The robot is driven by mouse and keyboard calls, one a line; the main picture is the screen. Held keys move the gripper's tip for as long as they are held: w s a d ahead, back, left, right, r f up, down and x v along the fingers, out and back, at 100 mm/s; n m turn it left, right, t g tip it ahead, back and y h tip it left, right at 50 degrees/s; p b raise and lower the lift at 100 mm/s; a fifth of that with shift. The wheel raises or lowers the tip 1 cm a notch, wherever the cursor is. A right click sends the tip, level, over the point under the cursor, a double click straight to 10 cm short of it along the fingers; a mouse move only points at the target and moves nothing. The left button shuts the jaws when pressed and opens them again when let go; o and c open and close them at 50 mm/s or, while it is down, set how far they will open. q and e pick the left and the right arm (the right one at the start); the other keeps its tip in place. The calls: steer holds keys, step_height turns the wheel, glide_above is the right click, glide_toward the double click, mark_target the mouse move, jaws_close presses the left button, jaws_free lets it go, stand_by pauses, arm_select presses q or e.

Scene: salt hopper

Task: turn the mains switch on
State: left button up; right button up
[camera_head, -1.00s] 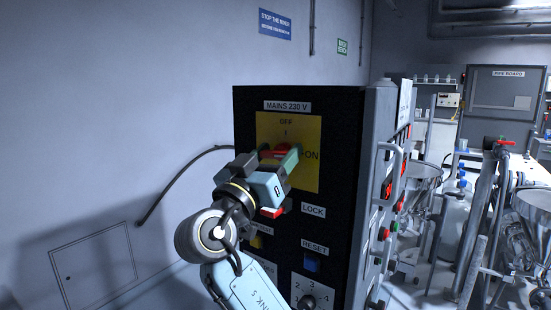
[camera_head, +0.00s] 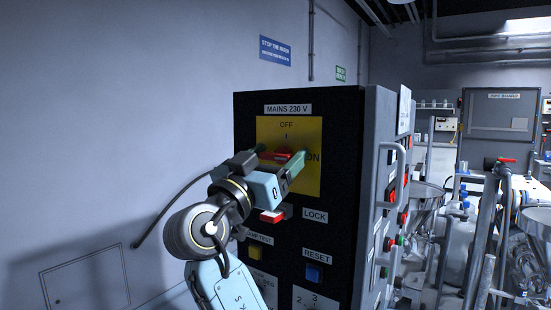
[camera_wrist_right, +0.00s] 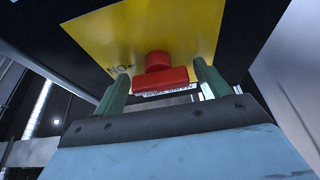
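The mains switch (camera_head: 281,155) is a red handle on a yellow plate (camera_head: 275,130), with OFF above it and ON to its right. In the head view the red bar looks roughly level, though the gripper partly covers it. My right gripper (camera_head: 278,161) is at the switch with its fingers apart. In the right wrist view the red handle (camera_wrist_right: 162,79) lies between the two green fingers (camera_wrist_right: 163,86), one beside each end. The gaps are very small; I cannot tell whether either finger touches. My left gripper is not in view.
The black cabinet face carries a yellow button (camera_head: 261,252) and a blue RESET button (camera_head: 313,272) below the switch. A grey handle (camera_head: 401,170) sticks out from the cabinet's right side. Steel hoppers and pipes (camera_head: 490,220) stand farther right.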

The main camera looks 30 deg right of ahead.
steer(key=shift+a, duration=0.1)
steer(key=shift+s+a+f, duration=0.1)
steer(key=shift+a+f, duration=0.15)
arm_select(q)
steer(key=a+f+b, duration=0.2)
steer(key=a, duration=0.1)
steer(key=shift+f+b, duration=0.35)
arm_select(e)
steer(key=v, duration=1.2)
steer(key=shift+s+a, duration=0.15)
steer(key=shift+a, duration=0.1)
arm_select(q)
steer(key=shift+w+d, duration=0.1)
